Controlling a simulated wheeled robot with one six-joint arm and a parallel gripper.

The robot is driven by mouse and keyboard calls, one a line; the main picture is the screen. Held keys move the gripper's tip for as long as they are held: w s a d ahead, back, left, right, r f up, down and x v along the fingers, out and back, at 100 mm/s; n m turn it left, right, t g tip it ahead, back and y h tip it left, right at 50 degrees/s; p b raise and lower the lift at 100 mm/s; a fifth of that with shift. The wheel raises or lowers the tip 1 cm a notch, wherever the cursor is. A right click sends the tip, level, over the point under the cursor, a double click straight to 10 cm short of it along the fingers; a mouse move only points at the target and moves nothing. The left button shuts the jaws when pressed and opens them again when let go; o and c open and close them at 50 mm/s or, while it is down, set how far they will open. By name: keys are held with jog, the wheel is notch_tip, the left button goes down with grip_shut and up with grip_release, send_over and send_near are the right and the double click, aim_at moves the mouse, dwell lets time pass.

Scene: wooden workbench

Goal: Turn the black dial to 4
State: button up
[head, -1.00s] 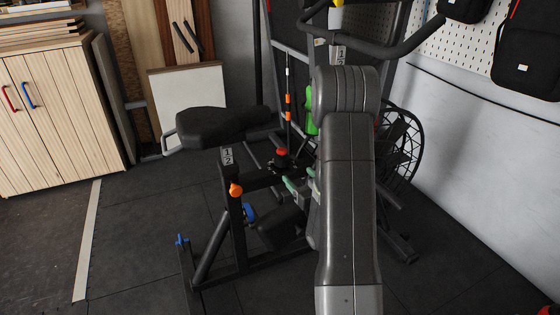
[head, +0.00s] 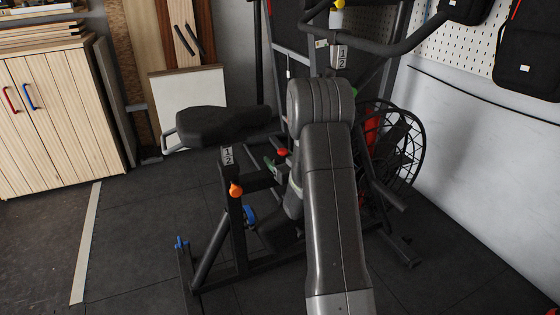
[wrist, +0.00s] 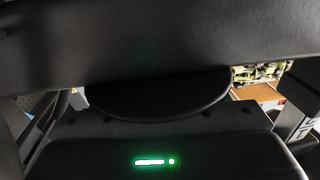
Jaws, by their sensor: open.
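I cannot make out the black dial or any numbers around it for certain in either view. A dark exercise bike (head: 235,200) stands in the middle of the head view, partly behind my arm. My gripper (head: 271,166) shows only as a small pale-green part left of my arm, close to the bike's frame and below the red knob (head: 282,152). It is open, and nothing shows in it. In the wrist view a dark rounded form (wrist: 155,100) sits under a wide dark band. I cannot tell whether it is the dial.
The bike's black seat (head: 215,123) is left of my arm, with an orange knob (head: 236,190) below. Handlebars (head: 390,48) hang above my arm. A caged fan wheel (head: 405,150) stands at right. A wooden cabinet (head: 60,120) is far left. Left floor is clear.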

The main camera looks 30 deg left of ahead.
jog(key=shift+w+a, duration=0.1)
jog(key=shift+a, duration=0.05)
jog(key=c, duration=1)
